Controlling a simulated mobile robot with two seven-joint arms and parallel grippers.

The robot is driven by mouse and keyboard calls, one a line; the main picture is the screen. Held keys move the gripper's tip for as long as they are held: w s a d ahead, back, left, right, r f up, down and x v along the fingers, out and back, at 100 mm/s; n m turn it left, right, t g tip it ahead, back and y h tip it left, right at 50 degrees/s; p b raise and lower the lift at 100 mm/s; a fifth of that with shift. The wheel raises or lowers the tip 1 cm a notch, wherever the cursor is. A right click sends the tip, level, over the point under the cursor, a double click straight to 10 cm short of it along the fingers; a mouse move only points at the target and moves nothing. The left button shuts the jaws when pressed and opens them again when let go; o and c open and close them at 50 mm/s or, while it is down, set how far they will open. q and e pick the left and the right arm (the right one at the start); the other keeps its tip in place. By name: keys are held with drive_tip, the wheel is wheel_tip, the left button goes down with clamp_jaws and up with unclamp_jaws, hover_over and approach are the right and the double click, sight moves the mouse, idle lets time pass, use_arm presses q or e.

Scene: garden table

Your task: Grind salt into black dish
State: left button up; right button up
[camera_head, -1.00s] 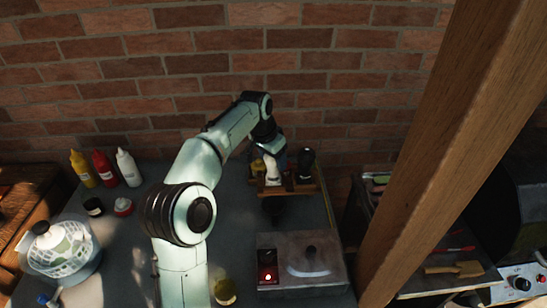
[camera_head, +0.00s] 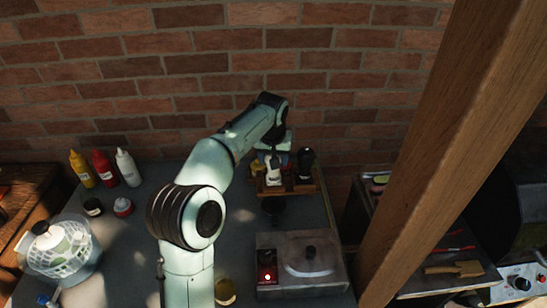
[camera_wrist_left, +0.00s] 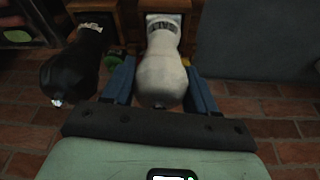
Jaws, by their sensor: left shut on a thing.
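A white grinder (camera_wrist_left: 161,75) stands in a wooden rack (camera_head: 290,189) by the brick wall; it also shows in the head view (camera_head: 273,172). My left gripper (camera_wrist_left: 160,98) has its blue fingers on either side of the white grinder and is shut on it. A black grinder (camera_wrist_left: 72,68) stands beside it in the rack and also shows in the head view (camera_head: 305,160). A dark round thing (camera_head: 273,206), possibly the black dish, is just in front of the rack; its shape is hard to make out. My right gripper is not in view.
A metal box with a lid (camera_head: 305,262) is in front of the rack. Squeeze bottles (camera_head: 103,168), small jars (camera_head: 122,207) and a salad spinner (camera_head: 62,248) are on the left. A wooden post (camera_head: 440,150) rises on the right. A yellowish jar (camera_head: 225,291) is near the front.

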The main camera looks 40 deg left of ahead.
use_arm(q)
drive_tip(key=m+h, duration=0.1)
drive_tip(key=m, duration=0.3)
drive_tip(key=shift+a+m, duration=0.1)
drive_tip(key=shift+m, duration=0.2)
drive_tip(key=m+h, duration=0.1)
drive_tip(key=m, duration=0.1)
drive_tip(key=shift+m, duration=0.3)
drive_tip(key=n+y, duration=0.1)
drive_tip(key=n, duration=0.3)
drive_tip(key=shift+d, duration=0.2)
drive_tip(key=n+y, duration=0.1)
drive_tip(key=n, duration=0.2)
drive_tip(key=shift+a, duration=0.1)
